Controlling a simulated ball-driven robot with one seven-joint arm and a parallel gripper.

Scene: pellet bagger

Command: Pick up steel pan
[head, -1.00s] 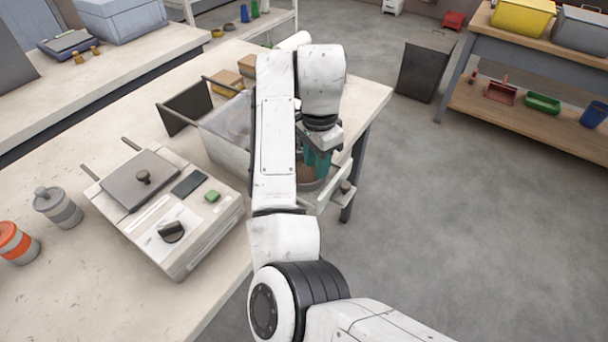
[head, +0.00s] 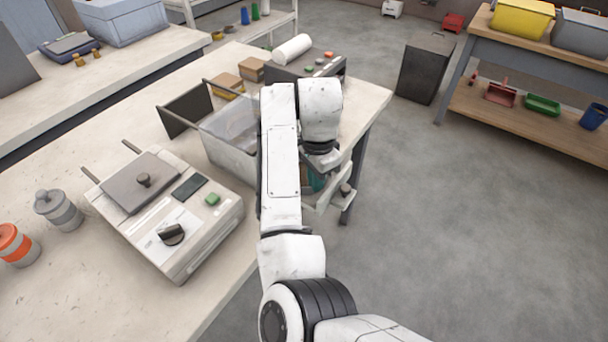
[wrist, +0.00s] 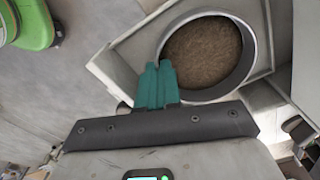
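The steel pan is a round metal pan with brown pellets inside; it shows in the wrist view (wrist: 251,52), in a pale angular holder (wrist: 120,62). My gripper (wrist: 158,66) has teal fingers, which lie close together at the pan's near left rim. One finger is outside the rim and the other inside, with the rim between them, so the gripper looks shut on it. In the head view my gripper (head: 317,182) is low at the bench edge, and my arm hides most of the pan.
A clear bin (head: 228,135) stands left of my arm. A sealer-like machine (head: 170,215) with a knob sits nearer on the bench. A dark box with buttons (head: 335,72) is behind. Open floor (head: 450,230) lies to the right.

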